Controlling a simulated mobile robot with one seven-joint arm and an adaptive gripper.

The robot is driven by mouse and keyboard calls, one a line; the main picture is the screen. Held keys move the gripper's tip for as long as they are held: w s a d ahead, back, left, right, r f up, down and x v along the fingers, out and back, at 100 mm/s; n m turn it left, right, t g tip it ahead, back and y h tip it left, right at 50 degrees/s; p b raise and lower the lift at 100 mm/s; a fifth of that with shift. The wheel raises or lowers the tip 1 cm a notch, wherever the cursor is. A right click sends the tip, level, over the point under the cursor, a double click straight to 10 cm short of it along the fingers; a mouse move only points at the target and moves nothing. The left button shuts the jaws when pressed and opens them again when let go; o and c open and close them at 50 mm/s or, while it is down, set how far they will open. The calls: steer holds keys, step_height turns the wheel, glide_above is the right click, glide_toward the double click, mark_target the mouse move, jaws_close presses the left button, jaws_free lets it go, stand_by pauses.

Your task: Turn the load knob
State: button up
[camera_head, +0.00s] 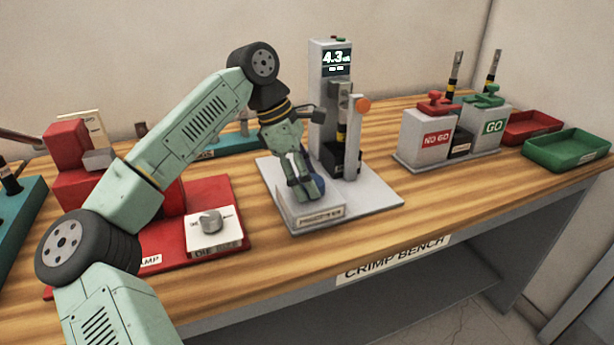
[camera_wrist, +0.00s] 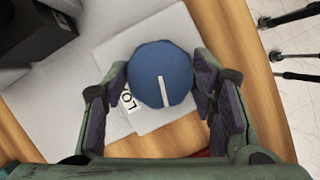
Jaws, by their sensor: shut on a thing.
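The load knob is a blue, many-sided knob (camera_wrist: 160,75) with a white pointer line, on a light block (camera_wrist: 128,48) in the wrist view. A partly covered label beside it begins with "LO". In the head view only a little of the blue knob (camera_head: 318,183) shows beside my fingers. My gripper (camera_wrist: 163,92) is shut on the knob, one dark finger pad at each side; it also shows in the head view (camera_head: 306,190), pointing down at the front block of the grey tester. The tester's display (camera_head: 336,58) reads about 4.3; its unit is too small to read.
A red clamp base with a grey die knob (camera_head: 210,221) is at the left. NO GO (camera_head: 428,138) and GO (camera_head: 490,127) blocks and a green tray (camera_head: 567,149) are at the right. The bench front is clear.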

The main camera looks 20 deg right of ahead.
steer(key=o, duration=1.1)
steer(key=shift+o, duration=0.2)
steer(key=v, duration=1.2)
